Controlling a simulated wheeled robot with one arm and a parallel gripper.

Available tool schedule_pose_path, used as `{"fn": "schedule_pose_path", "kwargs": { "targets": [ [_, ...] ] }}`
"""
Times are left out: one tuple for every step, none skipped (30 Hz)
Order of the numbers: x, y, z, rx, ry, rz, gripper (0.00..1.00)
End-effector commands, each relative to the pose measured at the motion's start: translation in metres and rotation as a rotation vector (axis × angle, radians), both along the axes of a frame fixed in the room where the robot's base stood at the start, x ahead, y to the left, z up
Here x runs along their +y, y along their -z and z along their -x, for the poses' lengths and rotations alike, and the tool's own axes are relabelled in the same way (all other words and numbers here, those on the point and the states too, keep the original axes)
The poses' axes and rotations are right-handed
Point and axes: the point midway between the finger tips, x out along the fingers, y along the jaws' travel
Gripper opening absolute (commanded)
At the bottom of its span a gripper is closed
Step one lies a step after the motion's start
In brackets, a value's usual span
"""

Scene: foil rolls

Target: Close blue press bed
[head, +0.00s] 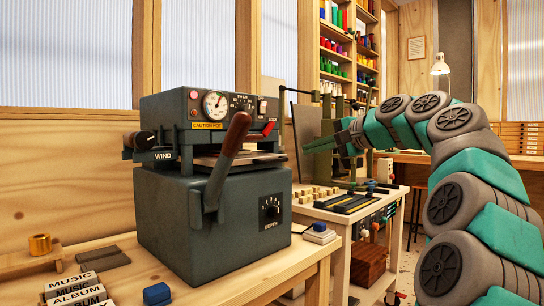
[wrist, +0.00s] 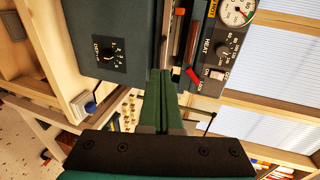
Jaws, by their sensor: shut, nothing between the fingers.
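The slate-blue press (head: 210,215) stands on the wooden bench, with a gauge, switches and a red-tipped part on its upper head. A brown-handled lever (head: 228,143) rises across its front. Its bed (head: 262,158) shows as a flat plate between the head and the lower body, partly hidden by the lever; how far out it sits is unclear. My gripper (head: 309,147) is shut and empty, to the right of the press at about bed height. In the wrist view, its green fingers (wrist: 160,75) point toward the press's gap, beside the DEPTH dial (wrist: 106,50). Contact cannot be told.
A small blue block (head: 157,294) and title stamps (head: 76,288) lie at the bench's front left. A blue-topped pad (head: 319,233) sits right of the press.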

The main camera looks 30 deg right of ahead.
Motion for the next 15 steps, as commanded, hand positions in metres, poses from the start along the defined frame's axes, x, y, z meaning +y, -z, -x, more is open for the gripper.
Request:
{"fn": "schedule_pose_path", "kwargs": {
  "targets": [
    [0.001, 0.001, -0.003, 0.003, 0.001, 0.000, 0.00],
    [0.002, 0.002, -0.005, 0.003, 0.000, 0.000, 0.00],
    [0.004, 0.004, -0.010, 0.004, -0.001, 0.000, 0.00],
    [0.005, 0.005, -0.014, 0.004, -0.002, 0.001, 0.00],
    [0.006, 0.006, -0.018, 0.004, -0.001, 0.001, 0.00],
    [0.008, 0.008, -0.025, 0.004, -0.001, 0.001, 0.00],
    [0.010, 0.009, -0.030, 0.003, 0.000, 0.001, 0.00],
    [0.011, 0.011, -0.035, 0.003, -0.001, 0.001, 0.00],
    [0.014, 0.013, -0.043, 0.003, -0.002, -0.001, 0.00],
    [0.016, 0.015, -0.048, 0.004, -0.003, -0.001, 0.00],
    [0.018, 0.017, -0.054, 0.005, -0.004, 0.000, 0.00],
    [0.020, 0.020, -0.062, 0.006, -0.004, 0.000, 0.00],
    [0.022, 0.022, -0.067, 0.006, -0.004, 0.000, 0.00],
    [0.024, 0.023, -0.073, 0.005, -0.004, 0.000, 0.00],
    [0.025, 0.025, -0.080, 0.005, -0.002, 0.000, 0.00]
  ]
}}
